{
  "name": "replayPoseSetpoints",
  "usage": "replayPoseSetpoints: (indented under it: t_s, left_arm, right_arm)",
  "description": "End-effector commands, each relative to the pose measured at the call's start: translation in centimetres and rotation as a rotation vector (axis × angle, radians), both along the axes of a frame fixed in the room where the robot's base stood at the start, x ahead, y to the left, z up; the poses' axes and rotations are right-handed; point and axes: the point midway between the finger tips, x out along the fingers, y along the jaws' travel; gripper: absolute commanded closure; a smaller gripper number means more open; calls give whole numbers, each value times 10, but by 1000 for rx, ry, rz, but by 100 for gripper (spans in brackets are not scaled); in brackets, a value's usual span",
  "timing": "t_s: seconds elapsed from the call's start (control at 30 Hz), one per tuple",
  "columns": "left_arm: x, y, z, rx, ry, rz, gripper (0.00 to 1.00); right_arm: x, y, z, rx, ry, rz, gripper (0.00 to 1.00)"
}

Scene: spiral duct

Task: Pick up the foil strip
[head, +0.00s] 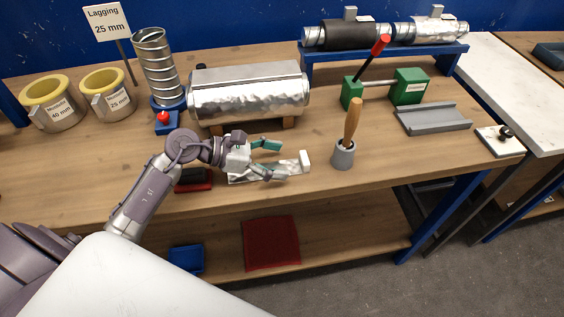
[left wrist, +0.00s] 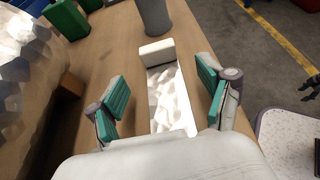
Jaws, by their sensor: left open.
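The foil strip (head: 288,167) is a bright, crinkled silver strip lying on the wooden bench, with a white block (head: 305,160) at its right end. In the left wrist view the foil strip (left wrist: 168,98) runs away from me between the fingers, and the white block (left wrist: 157,51) is at its far end. My left gripper (head: 268,159) is open, its two green-padded fingers on either side of the strip. In the left wrist view the gripper (left wrist: 162,88) shows gaps between both pads and the strip.
A foil-covered duct (head: 250,92) lies behind the gripper. A grey cup with a wooden-handled tool (head: 343,156) stands right of the strip. A dark red item (head: 196,181) lies beside the wrist. The front bench edge is close; bare wood lies right of the cup.

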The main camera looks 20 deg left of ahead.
Motion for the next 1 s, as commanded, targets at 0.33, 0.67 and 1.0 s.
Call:
replayPoseSetpoints:
  t_s: [0.33,0.67,1.0]
  left_arm:
    - [24,-33,-9,-5,0,0,21]
    - [30,-43,-17,0,0,0,21]
    - [30,-42,-17,-1,1,0,68]
  right_arm:
    - [31,18,22,23,-48,-6,50]
    - [16,15,22,19,-25,-6,50]
    - [15,9,22,12,-23,-3,50]
